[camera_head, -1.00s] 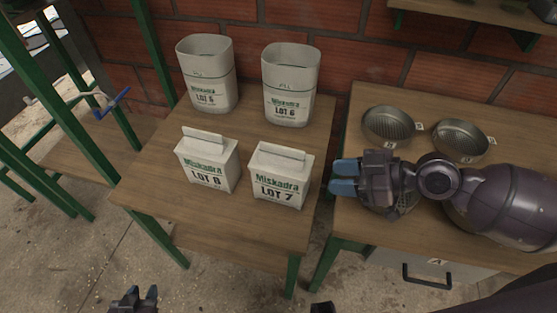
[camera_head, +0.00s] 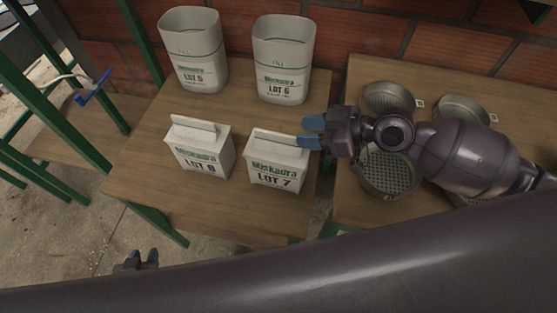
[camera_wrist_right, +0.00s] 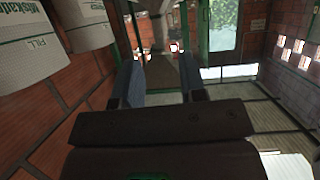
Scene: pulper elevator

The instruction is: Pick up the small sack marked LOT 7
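The small white sack marked LOT 7 (camera_head: 276,172) stands upright on the left wooden table, with a folded ridge along its top. My right gripper (camera_head: 308,133) is at the ridge's right end in the head view, its blue fingers apart and nothing seen between them. Whether a finger touches the sack, I cannot tell. In the right wrist view the fingers (camera_wrist_right: 160,88) are spread, and I do not make out the LOT 7 sack there. My left gripper (camera_head: 139,260) is low at the left, its fingertips apart and empty.
A similar LOT 8 sack (camera_head: 200,153) stands just left of LOT 7. Tall open sacks LOT 5 (camera_head: 195,60) and LOT 6 (camera_head: 283,70) stand behind. Round sieves (camera_head: 388,172) lie on the right table. A dark arm link crosses the picture's bottom.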

